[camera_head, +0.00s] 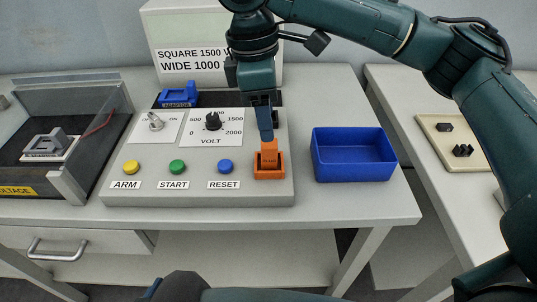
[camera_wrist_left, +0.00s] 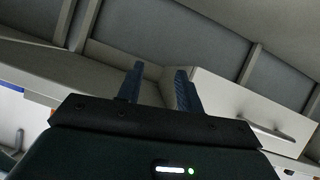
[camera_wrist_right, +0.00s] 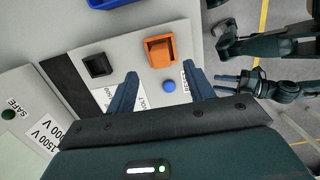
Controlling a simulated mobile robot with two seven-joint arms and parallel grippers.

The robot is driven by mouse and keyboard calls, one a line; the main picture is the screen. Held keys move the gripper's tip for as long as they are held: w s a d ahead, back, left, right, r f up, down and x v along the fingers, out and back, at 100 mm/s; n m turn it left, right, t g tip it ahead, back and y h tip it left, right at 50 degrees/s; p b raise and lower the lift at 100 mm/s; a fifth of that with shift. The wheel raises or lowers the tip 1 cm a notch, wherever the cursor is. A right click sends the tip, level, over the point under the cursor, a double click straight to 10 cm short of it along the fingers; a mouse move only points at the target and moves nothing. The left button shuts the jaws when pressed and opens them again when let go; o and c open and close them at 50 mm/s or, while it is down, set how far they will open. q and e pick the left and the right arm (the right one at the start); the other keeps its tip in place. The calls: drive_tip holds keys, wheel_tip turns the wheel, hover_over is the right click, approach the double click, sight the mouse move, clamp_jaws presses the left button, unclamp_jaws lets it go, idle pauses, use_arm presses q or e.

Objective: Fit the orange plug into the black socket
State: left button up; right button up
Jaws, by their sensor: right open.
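The orange plug (camera_head: 269,155) stands upright in an orange holder (camera_head: 270,172) at the right front of the grey control panel. In the right wrist view the plug (camera_wrist_right: 160,50) shows beyond the fingertips. My right gripper (camera_head: 266,136) is open, directly above the plug in the head view; I cannot tell whether it touches it. The black socket (camera_wrist_right: 97,65) is on the panel in the right wrist view; in the head view my right gripper largely hides it. My left gripper (camera_wrist_left: 160,85) is open and empty, facing the front of the table below the top.
A blue bin (camera_head: 352,160) stands right of the panel. A blue adaptor (camera_head: 179,95) sits at the panel's back left. A dial (camera_head: 213,121) and several buttons lie left of the plug. A clear-walled box (camera_head: 65,140) is at the left. A side table (camera_head: 440,100) is at the right.

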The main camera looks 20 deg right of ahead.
sight(270, 144)
drive_tip(key=f, duration=0.4)
drive_tip(key=f+b, duration=0.1)
drive_tip(key=f, duration=0.2)
drive_tip(key=shift+s+d, duration=0.15)
drive_tip(key=shift+d, duration=0.2)
drive_tip(key=shift+r, duration=0.1)
drive_tip(key=c, duration=1.1)
